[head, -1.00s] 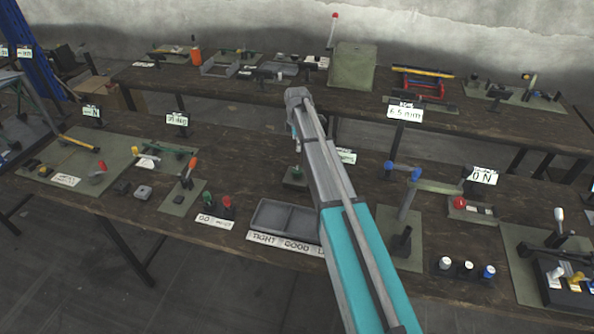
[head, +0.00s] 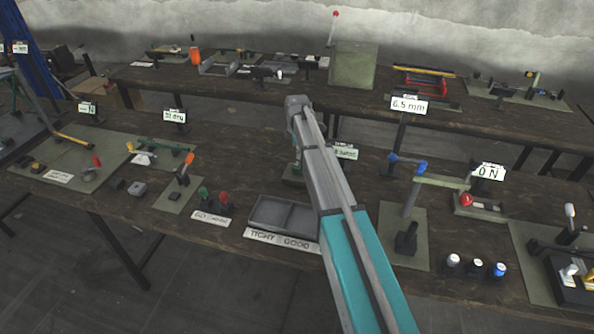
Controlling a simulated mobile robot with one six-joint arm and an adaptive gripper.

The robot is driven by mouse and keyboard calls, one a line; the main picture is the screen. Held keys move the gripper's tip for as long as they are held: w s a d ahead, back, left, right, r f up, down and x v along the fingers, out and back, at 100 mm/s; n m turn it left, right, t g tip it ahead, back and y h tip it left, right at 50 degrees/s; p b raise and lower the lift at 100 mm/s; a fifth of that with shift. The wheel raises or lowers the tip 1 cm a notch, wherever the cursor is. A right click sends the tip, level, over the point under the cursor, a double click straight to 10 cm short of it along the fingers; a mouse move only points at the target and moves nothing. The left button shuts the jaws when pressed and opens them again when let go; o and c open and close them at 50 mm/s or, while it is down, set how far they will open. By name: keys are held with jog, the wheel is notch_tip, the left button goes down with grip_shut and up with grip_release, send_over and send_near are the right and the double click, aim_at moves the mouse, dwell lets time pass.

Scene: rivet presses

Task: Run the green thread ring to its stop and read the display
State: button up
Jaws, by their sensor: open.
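A small green-topped piece (head: 203,196) stands beside a red one behind the "GO" label on the front bench; I cannot tell whether it is the green thread ring. My arm reaches across the bench, and my gripper (head: 296,150) points down at its far end, mostly hidden by the arm. It is open, over or in front of a small green base (head: 293,172); I cannot tell whether they touch. A display with green text (head: 344,151) stands just right of the arm, partly covered and too small to read. Another display (head: 408,105) reads about 6.5 mm.
A grey two-part tray (head: 284,210) with a "TIGHT GOOD" label lies left of my arm. Several capped pieces (head: 476,266) stand at the front right.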

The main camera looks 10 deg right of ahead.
aim_at(297, 165)
jog(key=shift+f+b, duration=3.5)
jog(key=shift+f, duration=0.35)
jog(key=c, duration=1.1)
jog(key=shift+c, duration=0.2)
jog(key=shift+m, duration=0.4)
